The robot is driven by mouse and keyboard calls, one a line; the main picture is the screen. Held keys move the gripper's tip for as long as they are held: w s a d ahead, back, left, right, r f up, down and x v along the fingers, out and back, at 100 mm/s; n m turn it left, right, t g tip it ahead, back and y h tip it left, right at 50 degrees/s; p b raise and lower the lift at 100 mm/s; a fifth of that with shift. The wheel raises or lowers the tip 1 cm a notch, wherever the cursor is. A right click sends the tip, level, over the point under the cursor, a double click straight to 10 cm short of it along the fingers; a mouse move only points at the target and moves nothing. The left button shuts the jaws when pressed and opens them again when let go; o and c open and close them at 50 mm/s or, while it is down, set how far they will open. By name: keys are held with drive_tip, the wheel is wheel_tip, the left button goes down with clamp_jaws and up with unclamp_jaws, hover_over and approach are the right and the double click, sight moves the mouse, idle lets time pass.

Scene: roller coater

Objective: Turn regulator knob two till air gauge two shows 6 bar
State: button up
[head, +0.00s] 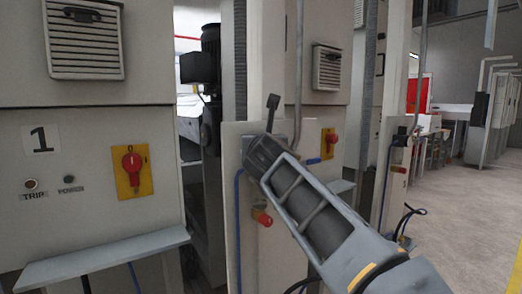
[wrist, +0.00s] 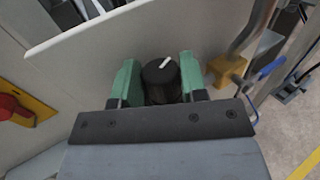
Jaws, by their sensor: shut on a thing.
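In the wrist view, a black round regulator knob (wrist: 161,78) with a white mark on its top stands between the two green fingers of my gripper (wrist: 159,80). The fingers sit on its left and right sides, and my gripper is shut on it. The white mark slants up to the right. In the head view, my gripper (head: 256,150) reaches a pale upright panel (head: 232,190) from the lower right, and my arm hides the knob there. I cannot make out air gauge two or its reading in either view.
A cabinet labelled 1 (head: 40,139) with a red switch on a yellow plate (head: 132,172) stands at left. A red-ended fitting (head: 262,217) sits below my gripper. A yellow fitting (wrist: 227,70) and pipe are close right of the fingers. Open floor (head: 470,205) lies at right.

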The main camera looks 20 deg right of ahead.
drive_tip(key=shift+f, duration=0.15)
drive_tip(key=o, duration=0.9)
drive_tip(key=s+a, duration=0.1)
drive_tip(key=s, duration=0.3)
drive_tip(key=s+b, duration=0.1)
drive_tip(key=s, duration=0.4)
drive_tip(key=s+a+b, duration=0.1)
drive_tip(key=s, duration=0.3)
drive_tip(key=shift+s+a, duration=0.3)
drive_tip(key=shift+s, duration=0.05)
